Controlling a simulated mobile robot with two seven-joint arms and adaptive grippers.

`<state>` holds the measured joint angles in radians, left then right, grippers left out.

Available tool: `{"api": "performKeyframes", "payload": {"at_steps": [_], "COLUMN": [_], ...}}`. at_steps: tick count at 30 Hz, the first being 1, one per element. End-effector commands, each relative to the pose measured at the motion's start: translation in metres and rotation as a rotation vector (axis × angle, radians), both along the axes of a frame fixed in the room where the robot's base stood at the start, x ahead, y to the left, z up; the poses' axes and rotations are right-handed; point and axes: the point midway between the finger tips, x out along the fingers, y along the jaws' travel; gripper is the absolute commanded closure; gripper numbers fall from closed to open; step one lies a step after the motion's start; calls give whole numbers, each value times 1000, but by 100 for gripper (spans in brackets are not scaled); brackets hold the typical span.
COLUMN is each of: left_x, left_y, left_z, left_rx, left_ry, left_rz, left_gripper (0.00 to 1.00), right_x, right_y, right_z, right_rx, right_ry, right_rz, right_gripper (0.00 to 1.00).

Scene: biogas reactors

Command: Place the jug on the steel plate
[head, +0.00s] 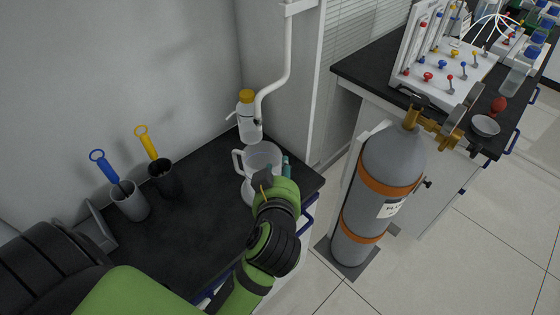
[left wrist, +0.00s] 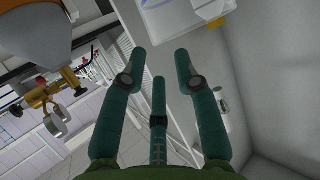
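A clear jug (head: 262,156) with a handle on its left stands near the right end of the dark bench, beside my left gripper (head: 277,174), which partly hides it. The teal fingers of this gripper also show in the left wrist view (left wrist: 158,62), spread apart with nothing between them. A pale rounded surface (head: 247,193) shows just below the jug; I cannot tell whether it is the jug's base or the steel plate. I cannot make out the steel plate for certain. My right gripper is in neither view.
A white bottle with a yellow cap (head: 248,118) stands behind the jug by a white pipe (head: 287,70). Two dark and grey cups (head: 130,203) hold blue- and yellow-handled tools. A grey gas cylinder (head: 385,165) stands to the right. The bench middle (head: 200,215) is clear.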

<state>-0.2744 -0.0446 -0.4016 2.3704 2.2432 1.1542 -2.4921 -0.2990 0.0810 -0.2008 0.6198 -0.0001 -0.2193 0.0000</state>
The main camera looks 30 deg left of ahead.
Motion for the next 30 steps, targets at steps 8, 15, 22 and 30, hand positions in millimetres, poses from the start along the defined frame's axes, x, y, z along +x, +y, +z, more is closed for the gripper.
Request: {"api": "performKeyframes", "payload": {"at_steps": [8,15,22,30], "left_x": [-43,-53,-53,-53], "left_y": [-19,-24,-24,-24], "left_z": [19,23,23,23], "left_rx": [1,0,1,1], "left_ry": [0,0,-1,-1], "left_rz": [-1,1,1,1], "left_gripper": [69,69,69,69], "right_x": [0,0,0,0], "right_y": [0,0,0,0], "right_z": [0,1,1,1], "right_rx": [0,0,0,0], "right_ry": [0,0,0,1], "right_rz": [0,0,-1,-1], "right_gripper": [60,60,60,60]}}
